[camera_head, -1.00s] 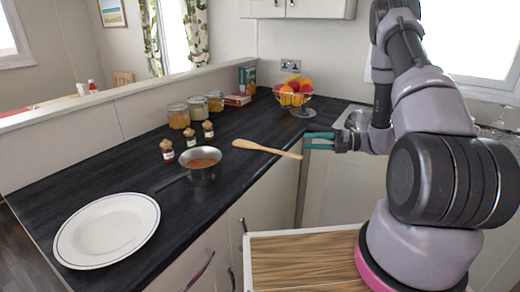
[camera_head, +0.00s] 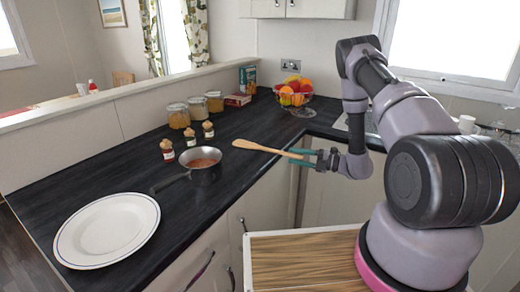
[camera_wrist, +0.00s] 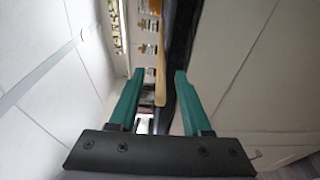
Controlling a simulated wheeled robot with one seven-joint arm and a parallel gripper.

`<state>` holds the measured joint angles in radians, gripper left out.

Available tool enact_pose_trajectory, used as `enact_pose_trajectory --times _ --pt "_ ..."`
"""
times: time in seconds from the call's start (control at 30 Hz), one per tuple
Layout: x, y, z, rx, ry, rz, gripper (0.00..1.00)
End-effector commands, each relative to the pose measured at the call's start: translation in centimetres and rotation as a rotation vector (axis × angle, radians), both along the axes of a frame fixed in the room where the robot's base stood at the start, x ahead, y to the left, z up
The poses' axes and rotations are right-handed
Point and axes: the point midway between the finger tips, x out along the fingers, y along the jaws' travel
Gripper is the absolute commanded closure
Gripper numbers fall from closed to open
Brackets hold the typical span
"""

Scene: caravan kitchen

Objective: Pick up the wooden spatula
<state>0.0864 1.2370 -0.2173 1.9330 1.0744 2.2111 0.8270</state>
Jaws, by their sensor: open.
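The wooden spatula (camera_head: 262,148) lies on the dark worktop, its handle end sticking out over the edge towards my gripper. My gripper (camera_head: 297,156) is open, with its green fingers at the handle end in the head view. No contact between fingers and handle can be made out.
A saucepan (camera_head: 201,172) with reddish contents stands left of the spatula. A white plate (camera_head: 107,229), small jars (camera_head: 208,131), large jars (camera_head: 178,116) and a glass fruit bowl (camera_head: 304,108) are also on the worktop (camera_head: 235,175). Cabinet fronts (camera_head: 262,200) drop below its edge.

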Motion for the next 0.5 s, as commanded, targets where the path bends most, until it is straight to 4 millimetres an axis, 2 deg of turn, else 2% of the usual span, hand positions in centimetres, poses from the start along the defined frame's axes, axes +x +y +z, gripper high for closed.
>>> enact_pose_trajectory --times 0.1,0.2,0.47,0.5 --pt "0.8 1.7 -0.1 -0.002 -0.002 0.004 0.52" --pt "1.2 2.4 -0.1 -0.002 -0.001 0.003 0.52" --pt "1.3 2.5 -0.1 -0.001 0.0 0.0 0.52" --pt "1.3 2.5 -0.1 -0.002 -0.001 0.0 0.67"
